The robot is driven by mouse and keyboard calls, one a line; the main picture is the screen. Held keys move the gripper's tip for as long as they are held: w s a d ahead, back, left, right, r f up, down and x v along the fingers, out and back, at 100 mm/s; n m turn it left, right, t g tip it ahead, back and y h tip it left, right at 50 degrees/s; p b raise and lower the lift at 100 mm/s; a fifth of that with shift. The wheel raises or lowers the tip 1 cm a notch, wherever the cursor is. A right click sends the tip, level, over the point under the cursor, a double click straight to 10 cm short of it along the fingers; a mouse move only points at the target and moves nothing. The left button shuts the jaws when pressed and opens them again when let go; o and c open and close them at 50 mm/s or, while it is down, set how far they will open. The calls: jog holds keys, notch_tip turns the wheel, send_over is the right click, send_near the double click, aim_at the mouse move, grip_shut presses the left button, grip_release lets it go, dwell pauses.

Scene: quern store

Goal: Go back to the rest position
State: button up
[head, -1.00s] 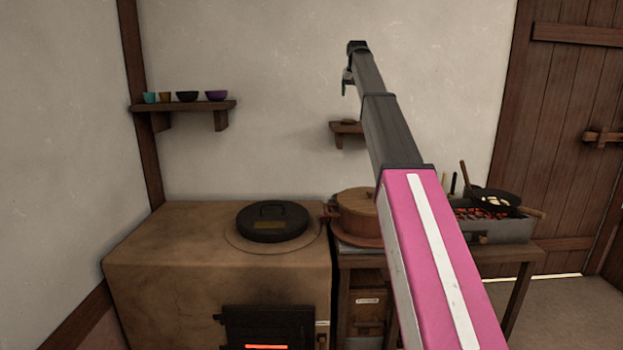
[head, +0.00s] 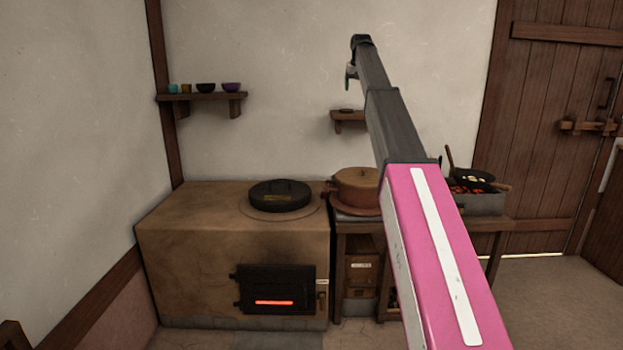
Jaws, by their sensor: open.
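My arm reaches up and away from the lower right, in front of the back wall. My gripper (head: 350,77) is at its far end, high above the small shelf on the back wall. It is small in the picture, and its jaws are apart with nothing seen between them. It touches nothing that I can see.
A clay stove (head: 190,240) with a black lidded pan (head: 279,196) stands at the left. A side table (head: 490,226) holds a brown lidded pot (head: 357,190) and a brazier (head: 482,204) with a frying pan (head: 474,176). A wall shelf (head: 200,98) holds small bowls. Floor (head: 545,305) is clear at right.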

jog(key=s+f+g, duration=0.1)
jog(key=s+f, duration=0.5)
jog(key=f, duration=0.7)
jog(key=s+f, duration=0.6)
jog(key=f, duration=0.8)
jog(key=s+f+g, duration=0.1)
jog(key=s+f, duration=0.5)
jog(key=f, duration=0.7)
jog(key=s+f+g, duration=0.1)
jog(key=s+f, duration=1.2)
jog(key=s, duration=0.4)
jog(key=s+f+g, duration=0.1)
jog(key=s+f, duration=1.2)
jog(key=s, duration=0.4)
jog(key=shift+s+f+g, duration=0.3)
jog(key=shift+s+f, duration=0.1)
jog(key=shift+o, duration=0.5)
jog(key=shift+a, duration=0.1)
